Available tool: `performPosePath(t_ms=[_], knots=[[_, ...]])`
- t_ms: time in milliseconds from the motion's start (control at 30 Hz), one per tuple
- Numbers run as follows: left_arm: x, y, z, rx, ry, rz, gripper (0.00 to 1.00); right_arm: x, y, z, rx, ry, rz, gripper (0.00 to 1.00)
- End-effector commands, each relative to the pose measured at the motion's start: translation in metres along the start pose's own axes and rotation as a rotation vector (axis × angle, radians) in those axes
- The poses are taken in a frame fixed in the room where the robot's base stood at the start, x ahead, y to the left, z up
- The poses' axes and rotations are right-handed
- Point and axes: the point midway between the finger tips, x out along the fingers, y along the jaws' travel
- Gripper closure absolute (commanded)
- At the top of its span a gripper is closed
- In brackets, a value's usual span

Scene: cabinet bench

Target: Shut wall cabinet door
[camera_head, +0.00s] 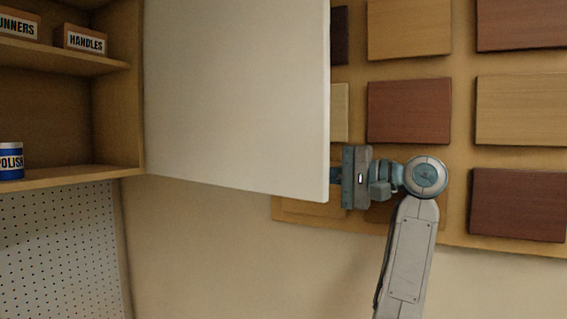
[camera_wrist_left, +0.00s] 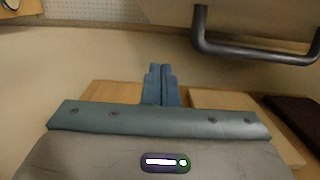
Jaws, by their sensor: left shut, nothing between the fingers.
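The wall cabinet door (camera_head: 235,95) is a pale flat panel. It stands wide open to the right of the cabinet (camera_head: 118,120), hinged at the cabinet's right side. My left gripper (camera_head: 336,175) is at the door's lower free edge, pointing left, with its fingertips hidden behind the door. In the left wrist view its fingers (camera_wrist_left: 160,72) are shut together and empty. A dark bar handle (camera_wrist_left: 255,52) on the door (camera_wrist_left: 245,15) shows at the upper right there, apart from the fingers. Whether the gripper touches the door cannot be told. My right gripper is in neither view.
The open cabinet shelves hold a HANDLES box (camera_head: 82,40), a RUNNERS box (camera_head: 18,26) and a blue POLISH can (camera_head: 10,162). A pegboard (camera_head: 60,245) is below. A board with several wood samples (camera_head: 408,110) is on the wall behind my left arm. The wall below the door is bare.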

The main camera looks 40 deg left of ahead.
Motion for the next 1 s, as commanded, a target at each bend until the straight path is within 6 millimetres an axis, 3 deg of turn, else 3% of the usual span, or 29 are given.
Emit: performPosePath(t_ms=[33,167,500,1000], knots=[[0.013,-0.006,0.0,0.0,-0.004,-0.002,1.0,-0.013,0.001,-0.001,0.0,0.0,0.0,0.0],[0.041,-0.006,0.001,0.0,-0.004,-0.002,1.0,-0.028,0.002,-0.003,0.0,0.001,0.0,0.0],[0.047,-0.002,0.035,0.001,0.001,0.0,1.0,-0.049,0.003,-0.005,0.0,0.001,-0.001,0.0],[0.048,0.001,0.04,0.001,0.003,-0.001,1.0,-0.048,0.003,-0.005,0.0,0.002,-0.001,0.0]])
